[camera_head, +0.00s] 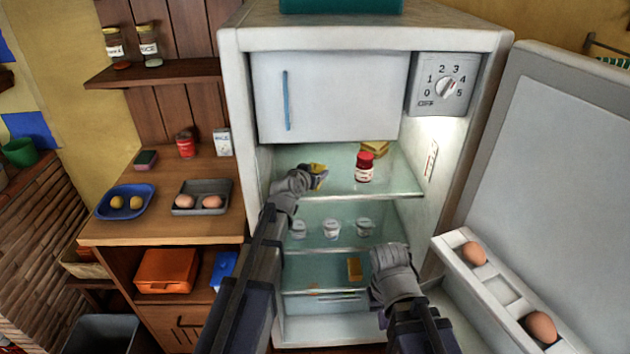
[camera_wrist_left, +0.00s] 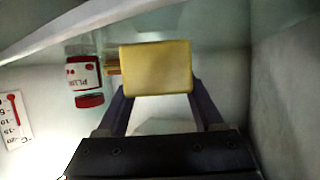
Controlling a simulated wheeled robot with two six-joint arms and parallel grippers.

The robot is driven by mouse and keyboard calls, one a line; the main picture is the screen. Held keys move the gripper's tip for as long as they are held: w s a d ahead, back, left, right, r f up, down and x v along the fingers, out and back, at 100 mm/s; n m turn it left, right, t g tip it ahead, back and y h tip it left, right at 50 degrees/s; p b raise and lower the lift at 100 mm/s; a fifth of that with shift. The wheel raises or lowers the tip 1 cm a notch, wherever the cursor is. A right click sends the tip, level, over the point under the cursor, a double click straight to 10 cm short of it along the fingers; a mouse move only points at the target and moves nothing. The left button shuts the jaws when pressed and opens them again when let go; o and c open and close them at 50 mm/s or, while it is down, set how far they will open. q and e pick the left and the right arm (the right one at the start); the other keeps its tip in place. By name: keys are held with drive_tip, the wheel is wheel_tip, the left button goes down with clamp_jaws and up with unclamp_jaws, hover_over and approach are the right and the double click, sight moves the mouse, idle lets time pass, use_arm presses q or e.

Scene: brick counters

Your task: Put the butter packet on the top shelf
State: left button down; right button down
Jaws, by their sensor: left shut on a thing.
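The butter packet (camera_head: 319,169) is a yellow block at the left part of the fridge's top shelf (camera_head: 340,183). My left gripper (camera_head: 314,178) is shut on it; in the left wrist view the butter packet (camera_wrist_left: 156,68) sits between the two dark fingers (camera_wrist_left: 160,92). I cannot tell whether the packet touches the shelf. My right gripper (camera_head: 390,256) is in front of the lower shelves on the right; its fingers are not clear enough to show open or shut.
A red jar (camera_head: 364,168) stands to the right on the top shelf, with a yellow item (camera_head: 375,149) behind it. Several white pots (camera_head: 331,229) stand on the middle shelf. A small yellow-orange block (camera_head: 354,269) is lower down. The fridge door (camera_head: 545,170) is open at right.

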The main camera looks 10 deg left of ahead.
use_arm(q)
drive_tip(key=shift+w+a+f, duration=0.1)
drive_tip(key=shift+w+f, duration=0.05)
drive_tip(key=shift+f, duration=0.55)
drive_tip(key=shift+r, duration=0.1)
use_arm(e)
drive_tip(key=shift+d+f, duration=0.2)
drive_tip(key=shift+f, duration=0.35)
drive_tip(key=shift+f, duration=0.1)
use_arm(q)
drive_tip(key=shift+f+b, duration=0.25)
drive_tip(key=shift+b, duration=0.15)
drive_tip(key=shift+c, duration=0.2)
unclamp_jaws()
drive_tip(key=shift+r, duration=0.1)
drive_tip(key=shift+r+p, duration=0.2)
drive_tip(key=shift+p, duration=0.15)
drive_tip(key=p+v, duration=0.4)
drive_tip(key=v, duration=0.8)
use_arm(e)
wheel_tip(320, 180, up, 5)
drive_tip(key=shift+f, duration=0.1)
